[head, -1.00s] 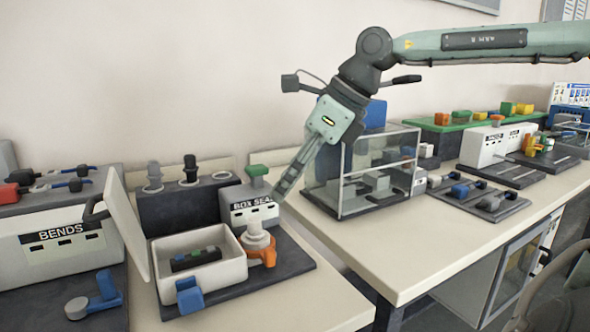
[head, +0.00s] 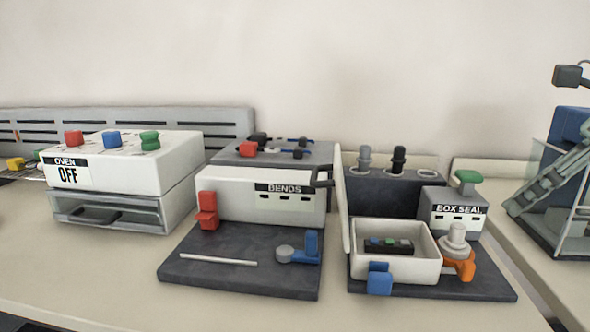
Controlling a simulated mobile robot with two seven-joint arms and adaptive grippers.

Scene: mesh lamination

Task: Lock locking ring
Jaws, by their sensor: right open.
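The orange locking ring (head: 460,266) sits low around the pale stepped cylinder (head: 457,238) at the right front of the box seal station. An orange tab juts from the ring to the front right. I cannot tell from its look whether it is locked. My right gripper (head: 512,207) is at the right edge, its fingers pointing down and left, open, with nothing seen between them. Its tips appear up and right of the ring, apart from it. My left gripper is not in view.
The box seal unit (head: 458,217) has a green knob (head: 467,178) on top. An open white box (head: 366,262) with a blue latch (head: 380,279) stands left of the ring. The bends station (head: 262,200) and oven (head: 120,165) are farther left. A clear case (head: 578,215) is at right.

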